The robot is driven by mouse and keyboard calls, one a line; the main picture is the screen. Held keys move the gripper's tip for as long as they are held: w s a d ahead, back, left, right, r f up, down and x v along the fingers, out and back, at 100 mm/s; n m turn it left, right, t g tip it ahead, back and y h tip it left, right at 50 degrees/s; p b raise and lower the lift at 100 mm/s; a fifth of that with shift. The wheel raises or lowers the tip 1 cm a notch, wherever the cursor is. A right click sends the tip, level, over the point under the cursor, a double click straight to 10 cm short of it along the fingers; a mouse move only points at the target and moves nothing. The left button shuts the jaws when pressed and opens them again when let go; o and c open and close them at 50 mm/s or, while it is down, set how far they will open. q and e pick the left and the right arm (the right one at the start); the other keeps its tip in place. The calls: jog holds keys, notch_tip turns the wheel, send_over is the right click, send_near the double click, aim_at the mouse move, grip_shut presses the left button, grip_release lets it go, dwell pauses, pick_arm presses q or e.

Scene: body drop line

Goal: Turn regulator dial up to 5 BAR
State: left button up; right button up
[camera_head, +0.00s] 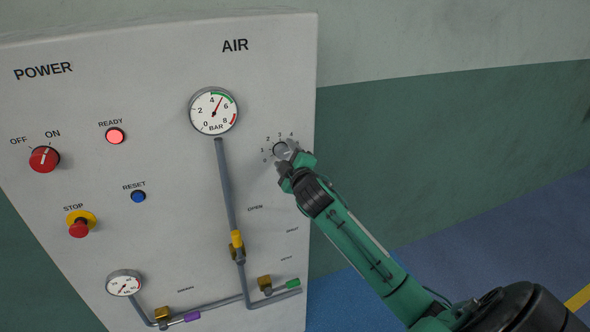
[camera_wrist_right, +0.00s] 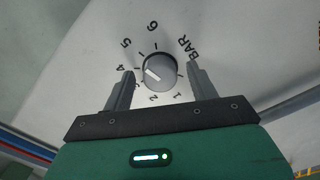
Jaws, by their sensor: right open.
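The regulator dial (camera_wrist_right: 160,72) is a round grey knob with a white pointer line, on the panel's right side under AIR. In the right wrist view its pointer is toward the left, near the 4 mark. It shows in the head view (camera_head: 281,149), partly hidden by my gripper. My right gripper (camera_wrist_right: 160,68) is open, with one finger on either side of the dial and visible gaps between. It also shows at the dial in the head view (camera_head: 288,156). The large BAR gauge (camera_head: 213,111) has its red needle between 4 and 6. My left gripper is out of view.
The panel (camera_head: 170,240) also carries a red power switch (camera_head: 44,158), a lit red READY lamp (camera_head: 115,136), a blue RESET button (camera_head: 138,196) and a STOP button (camera_head: 79,229). Grey pipes with a yellow valve handle (camera_head: 237,240) run below the gauge.

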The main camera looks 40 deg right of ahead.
jog(key=b+v, duration=0.4)
jog(key=v, duration=0.9)
jog(key=shift+d, duration=0.1)
